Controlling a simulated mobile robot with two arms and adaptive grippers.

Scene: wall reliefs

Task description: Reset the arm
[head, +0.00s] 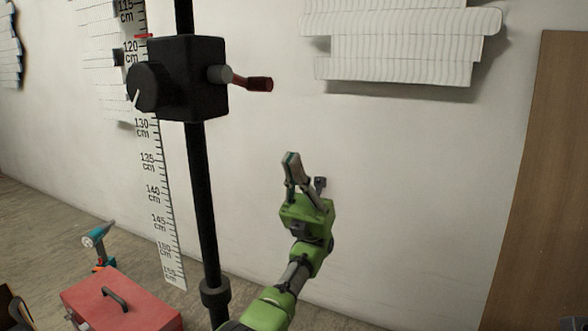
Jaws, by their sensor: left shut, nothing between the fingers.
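My left gripper (291,157) shows near the middle of the head view, at the end of my green arm that comes up from the bottom. Its fingers are shut with nothing between them and point upward in front of the bare white wall. My right gripper does not show.
A black pole (205,200) with a clamp block (192,77) and red-tipped handle stands left of my gripper, beside a measuring scale (157,170). A white relief (400,40) hangs above right. A red toolbox (120,303) sits lower left. A wooden panel (550,180) stands at right.

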